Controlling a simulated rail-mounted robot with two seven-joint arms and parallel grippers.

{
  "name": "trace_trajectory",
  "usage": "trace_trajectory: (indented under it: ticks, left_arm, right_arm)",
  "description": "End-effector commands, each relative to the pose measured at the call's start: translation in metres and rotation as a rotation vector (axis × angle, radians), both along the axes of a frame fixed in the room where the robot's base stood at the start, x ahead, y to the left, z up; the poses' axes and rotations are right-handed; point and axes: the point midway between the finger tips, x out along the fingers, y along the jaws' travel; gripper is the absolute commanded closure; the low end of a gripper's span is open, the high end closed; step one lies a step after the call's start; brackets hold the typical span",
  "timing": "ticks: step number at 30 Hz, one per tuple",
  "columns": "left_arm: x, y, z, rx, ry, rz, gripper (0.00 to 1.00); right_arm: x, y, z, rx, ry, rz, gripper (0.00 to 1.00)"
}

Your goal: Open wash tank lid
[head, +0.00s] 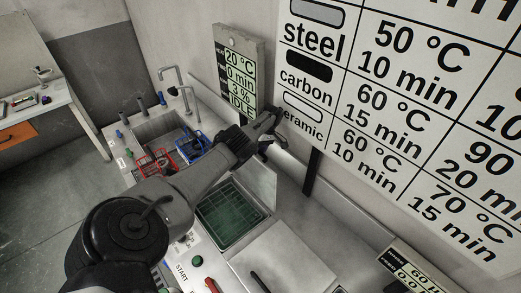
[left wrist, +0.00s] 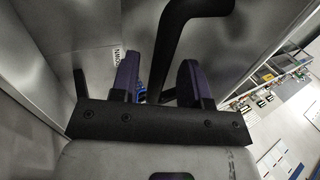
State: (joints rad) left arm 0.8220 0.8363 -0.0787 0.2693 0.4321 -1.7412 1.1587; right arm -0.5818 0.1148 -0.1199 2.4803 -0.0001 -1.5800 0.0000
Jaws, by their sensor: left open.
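The wash tank (head: 205,222) stands open, and a green mesh basket (head: 232,222) shows inside it. Its pale grey lid (head: 258,182) is raised and leans up at the back of the opening. My left gripper (head: 268,131) is by the wall, above and behind the raised lid. In the left wrist view, the two dark fingers (left wrist: 157,82) are apart. A black bent bar (left wrist: 178,40), which looks like a handle, runs down to between or just behind them; I cannot tell whether it touches them. My right gripper is not in view.
A closed grey cover (head: 290,255) with a black handle (head: 260,282) lies in front. A sink (head: 150,128) with red (head: 158,162) and blue baskets (head: 193,148) is at left. A display panel (head: 240,75) and large wall chart (head: 400,110) are close behind my gripper.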

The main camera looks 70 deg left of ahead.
Motion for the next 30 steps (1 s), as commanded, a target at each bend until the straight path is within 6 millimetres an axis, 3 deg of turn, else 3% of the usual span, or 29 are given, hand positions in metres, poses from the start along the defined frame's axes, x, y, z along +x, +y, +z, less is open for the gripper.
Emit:
trace_trajectory:
  ticks: [5, 11, 20, 30]
  left_arm:
    - [0.0, 0.001, 0.014, 0.001, -0.001, 0.001, 0.58]
    - [0.0, 0.001, 0.048, 0.003, -0.001, 0.0, 0.58]
    - [0.025, -0.04, 0.075, 0.001, -0.001, -0.005, 0.58]
    - [0.051, -0.082, 0.1, 0.001, -0.002, -0.001, 0.58]
  right_arm:
    - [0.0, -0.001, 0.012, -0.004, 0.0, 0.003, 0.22]
    - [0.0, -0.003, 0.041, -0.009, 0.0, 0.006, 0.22]
    - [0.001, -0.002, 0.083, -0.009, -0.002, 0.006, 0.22]
    - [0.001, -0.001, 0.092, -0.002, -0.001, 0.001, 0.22]
